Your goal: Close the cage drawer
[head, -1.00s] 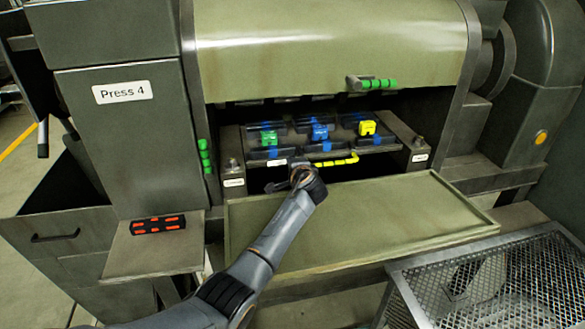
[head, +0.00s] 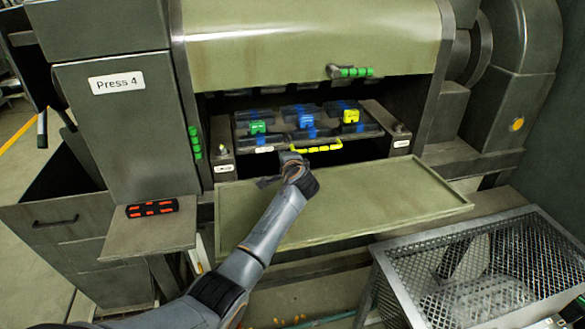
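The cage drawer (head: 365,143) sits in the dark opening of Press 4. It is a dark frame carrying green, blue and yellow blocks, with a yellow bar handle (head: 318,149) along its front. My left gripper (head: 284,161) is at the left end of this handle, just in front of the drawer. The wrist hides most of its fingers, so I cannot tell whether it is open or touching the handle.
An olive tray (head: 390,203) juts out below the drawer, under my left wrist. A raised hood has a green handle (head: 355,72). A red-marked control box (head: 152,208) lies on the left shelf. A mesh-topped bin (head: 490,265) stands at lower right.

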